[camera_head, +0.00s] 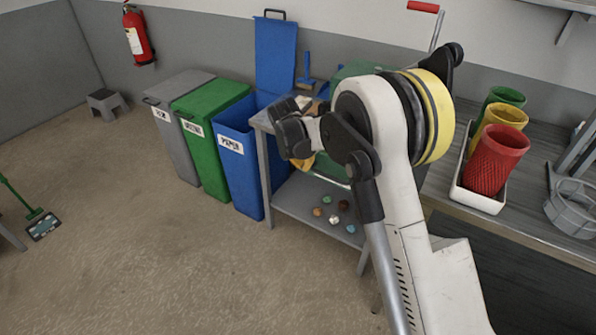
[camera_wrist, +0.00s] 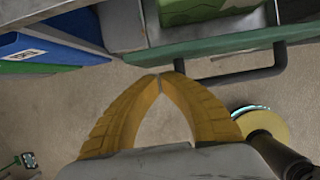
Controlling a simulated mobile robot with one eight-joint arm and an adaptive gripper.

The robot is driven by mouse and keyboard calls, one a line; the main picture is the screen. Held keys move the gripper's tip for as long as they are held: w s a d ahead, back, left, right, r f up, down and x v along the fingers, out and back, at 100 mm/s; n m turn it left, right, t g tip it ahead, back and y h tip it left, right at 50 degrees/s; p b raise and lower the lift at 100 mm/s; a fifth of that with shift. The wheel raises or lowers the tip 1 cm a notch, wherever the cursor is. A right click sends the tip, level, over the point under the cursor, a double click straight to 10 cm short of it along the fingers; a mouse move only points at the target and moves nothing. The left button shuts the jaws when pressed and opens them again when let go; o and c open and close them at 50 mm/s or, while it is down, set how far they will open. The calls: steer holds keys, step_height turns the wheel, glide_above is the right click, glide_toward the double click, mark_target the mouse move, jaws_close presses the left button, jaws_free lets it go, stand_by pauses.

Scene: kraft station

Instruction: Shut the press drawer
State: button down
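The press (camera_head: 355,71) is a green machine on a grey table, mostly hidden behind my arm in the head view. In the wrist view, a teal drawer front (camera_wrist: 210,46) with a dark bar handle (camera_wrist: 250,72) crosses the top. Grey and bright green surfaces show behind that front; how far the drawer stands out I cannot tell. My gripper (camera_wrist: 159,77) has its yellow fingertips together with nothing between them. The tips are close to the drawer front, left of the handle; contact is unclear. In the head view the gripper is mostly hidden behind my wrist.
Grey, green and blue bins (camera_head: 240,150) stand left of the table; the blue one's lid is raised. Several small balls lie on the table's lower shelf (camera_head: 300,205). Right, a bench holds a white tray (camera_head: 478,200) with red, yellow and green mesh cups. The floor in front is clear.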

steer(key=shift+w+d, duration=0.15)
steer(key=shift+w, duration=0.05)
